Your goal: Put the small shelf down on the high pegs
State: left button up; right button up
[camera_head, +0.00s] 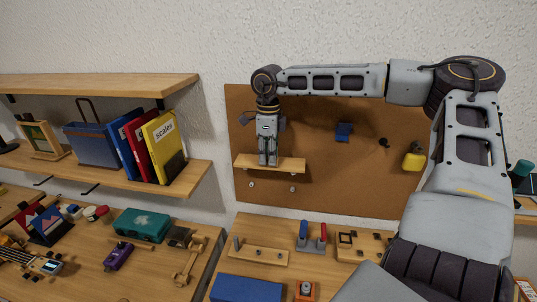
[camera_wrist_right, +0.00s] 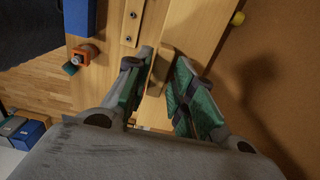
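The small shelf (camera_head: 290,164) is a light wooden board in front of the brown pegboard (camera_head: 330,185) in the head view, roughly level and slightly lower at its right end. My right gripper (camera_head: 268,161) points down and is shut on the small shelf. In the right wrist view, my right gripper's green-padded fingers (camera_wrist_right: 160,75) stand on either side of a wooden piece of the shelf (camera_wrist_right: 159,72). Two small pale pegs, a left one (camera_head: 251,185) and a right one (camera_head: 293,189), show below the shelf, apart from it. Anything behind the shelf is hidden. My left gripper is out of view.
A blue item (camera_head: 343,132), a dark peg (camera_head: 384,143) and a yellow item (camera_head: 413,160) are on the pegboard to the right. Wall shelves with books (camera_head: 160,145) stand left. The workbench below holds a wooden rack (camera_head: 260,253) and a blue box (camera_head: 246,289).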

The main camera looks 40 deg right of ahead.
jog(key=shift+o, duration=1.1)
jog(key=shift+r, duration=0.1)
jog(key=shift+r+p, duration=1.25)
jog(key=shift+r, duration=1.15)
jog(key=shift+r, duration=0.1)
notch_tip(320, 180, up, 12)
jog(key=shift+s+f, duration=0.1)
jog(key=shift+f, duration=0.1)
